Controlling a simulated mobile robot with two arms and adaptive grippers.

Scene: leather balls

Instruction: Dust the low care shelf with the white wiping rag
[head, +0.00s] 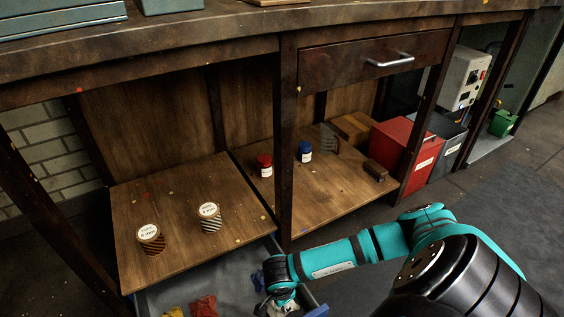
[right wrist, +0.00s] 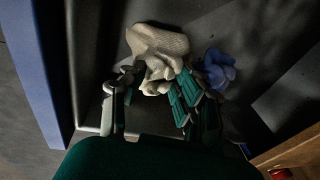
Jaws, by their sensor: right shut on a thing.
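The white wiping rag (right wrist: 158,42) lies bunched between the fingers of my right gripper (right wrist: 155,95) in the right wrist view. That gripper is shut on the rag, inside a dark grey container. In the head view my right gripper (head: 281,296) reaches down at the bottom edge, beside the front of the low care shelf (head: 180,255); the rag is mostly hidden there. The shelf is a wooden board with small coloured specks. Two striped jars stand on its left part, one brown (head: 151,240) and one grey (head: 210,217). My left gripper is not in view.
A red-lidded jar (head: 264,165), a blue-lidded jar (head: 305,152) and a brown block (head: 375,170) stand on the right shelf part. Yellow (head: 173,312), red (head: 204,306) and blue (right wrist: 217,68) cloths lie in the container. A post (head: 286,150) divides the shelf opening.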

